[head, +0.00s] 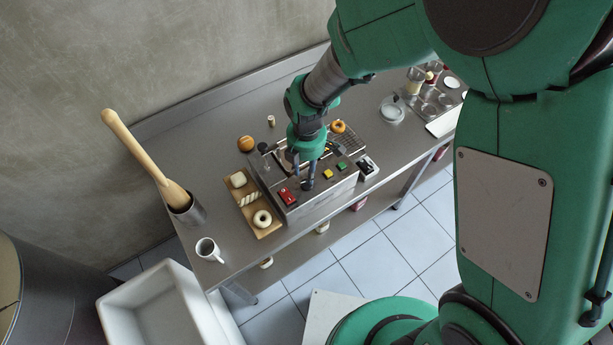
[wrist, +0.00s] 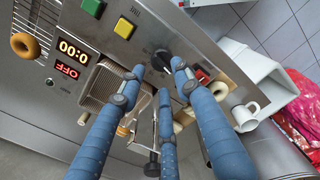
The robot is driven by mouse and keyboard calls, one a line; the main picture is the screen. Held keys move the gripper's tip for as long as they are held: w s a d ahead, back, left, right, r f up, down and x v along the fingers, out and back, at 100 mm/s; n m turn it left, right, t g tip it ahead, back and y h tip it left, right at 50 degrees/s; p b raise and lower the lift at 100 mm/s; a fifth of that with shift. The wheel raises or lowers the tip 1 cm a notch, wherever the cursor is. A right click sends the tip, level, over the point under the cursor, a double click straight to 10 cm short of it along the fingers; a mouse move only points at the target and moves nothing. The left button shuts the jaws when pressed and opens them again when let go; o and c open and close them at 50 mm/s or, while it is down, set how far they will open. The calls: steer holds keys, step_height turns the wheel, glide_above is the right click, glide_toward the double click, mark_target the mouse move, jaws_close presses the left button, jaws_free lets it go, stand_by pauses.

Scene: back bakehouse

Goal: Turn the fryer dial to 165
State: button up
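The fryer (head: 318,193) is a steel box on the steel bench. Its front panel (wrist: 104,22) shows a black dial (wrist: 160,60), a red switch (wrist: 201,75), a yellow button (wrist: 124,28) and a green button (wrist: 92,7). Its display (wrist: 70,58) appears upside down, with zeros and the word OFF. My gripper (head: 308,183) is over the panel in the head view and hides the dial there. In the wrist view, my gripper's (wrist: 155,77) blue fingers are spread, with their tips close around the dial. I cannot tell whether they touch it.
A wooden board (head: 247,213) with dough pieces lies left of the fryer, and a white mug (head: 208,249) stands near the bench's front edge. A rolling pin (head: 148,158) stands in a metal pot (head: 187,212). A small black-and-white device (head: 368,167) sits right of the fryer.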

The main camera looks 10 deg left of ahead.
steer(key=shift+f, duration=2.25)
jaws_close()
